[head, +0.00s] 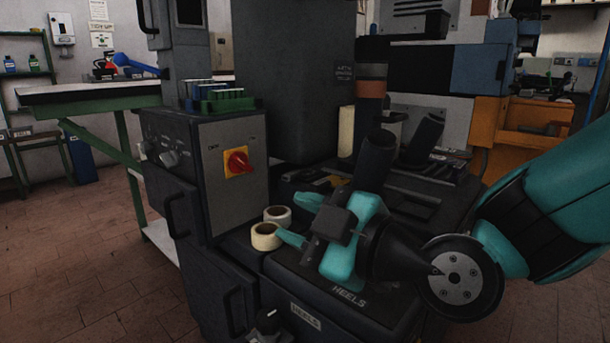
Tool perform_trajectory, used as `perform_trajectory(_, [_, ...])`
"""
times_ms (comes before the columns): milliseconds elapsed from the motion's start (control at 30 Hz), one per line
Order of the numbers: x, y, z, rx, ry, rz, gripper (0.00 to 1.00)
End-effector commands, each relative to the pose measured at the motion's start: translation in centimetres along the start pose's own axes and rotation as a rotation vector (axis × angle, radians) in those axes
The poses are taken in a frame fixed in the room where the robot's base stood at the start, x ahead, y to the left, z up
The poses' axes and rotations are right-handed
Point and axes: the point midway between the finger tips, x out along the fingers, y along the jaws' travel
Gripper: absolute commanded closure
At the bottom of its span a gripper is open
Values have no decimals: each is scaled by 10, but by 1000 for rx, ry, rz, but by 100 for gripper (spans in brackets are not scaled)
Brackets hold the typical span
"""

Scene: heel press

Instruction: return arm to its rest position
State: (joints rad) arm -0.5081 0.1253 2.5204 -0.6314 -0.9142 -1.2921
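My teal and black arm (560,190) comes in from the right edge and reaches left over the front of the heel press (345,290), which is dark and marked "HEELS". My gripper (296,238) points left, low over or in front of the press top. One teal finger shows beside two tape rolls. The rest of the finger area is hidden behind the dark gripper parts, so I cannot tell how far apart the fingers are. No held object is visible.
Two pale tape rolls (266,236) (278,215) sit by the fingertip. A control box (233,175) with a red rotary switch (238,161) stands left. Dark upright cylinders (375,158) rise behind the gripper.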

Motion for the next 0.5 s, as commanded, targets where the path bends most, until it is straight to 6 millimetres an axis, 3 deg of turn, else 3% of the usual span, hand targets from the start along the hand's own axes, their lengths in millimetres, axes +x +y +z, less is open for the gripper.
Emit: perform_trajectory(500, [-31,50,-62,239,-148,-231,61])
